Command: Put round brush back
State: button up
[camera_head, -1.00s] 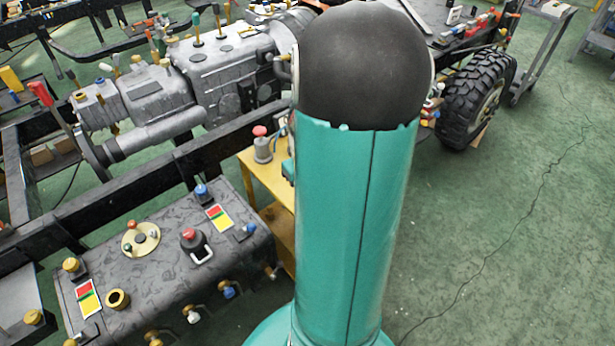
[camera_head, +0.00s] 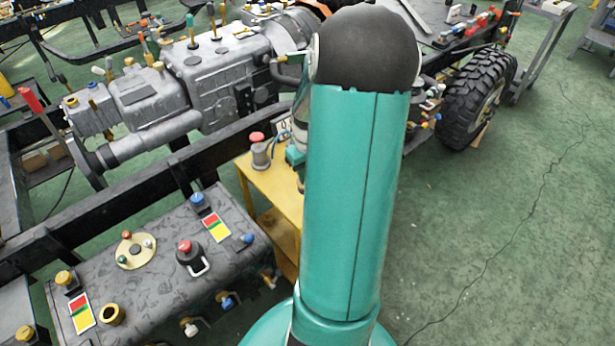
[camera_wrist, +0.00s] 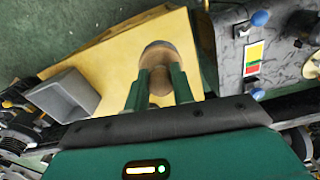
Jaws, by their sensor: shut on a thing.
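In the wrist view, the round brush (camera_wrist: 158,56), a round brown wooden piece with a dark rim, is between the two green fingers of my gripper (camera_wrist: 160,82). The fingers are shut on it over the yellow bench top (camera_wrist: 115,60). I cannot tell whether the brush touches the bench. In the head view my arm hides the brush and most of the gripper; the yellow bench (camera_head: 275,185) shows left of the arm.
A grey open bin (camera_wrist: 63,95) is on the bench. A grey cylinder with a red top (camera_head: 260,150) stands on it too. A dark tank (camera_head: 165,270) with knobs and a black chassis beam (camera_head: 110,205) lie left. Open green floor (camera_head: 500,250) is right.

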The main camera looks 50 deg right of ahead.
jog(key=shift+w+d+f, duration=0.7)
jog(key=shift+d+f, duration=0.25)
jog(key=shift+f, duration=0.7)
jog(key=shift+w+d+f, duration=0.65)
jog(key=shift+d+f, duration=0.3)
jog(key=shift+f, duration=0.65)
jog(key=shift+w+d+f, duration=0.7)
jog(key=shift+d+f, duration=0.25)
jog(key=shift+f, duration=0.7)
jog(key=shift+f, duration=0.15)
jog(key=o, duration=1)
jog(key=shift+c, duration=0.2)
notch_tip(320, 180, up, 12)
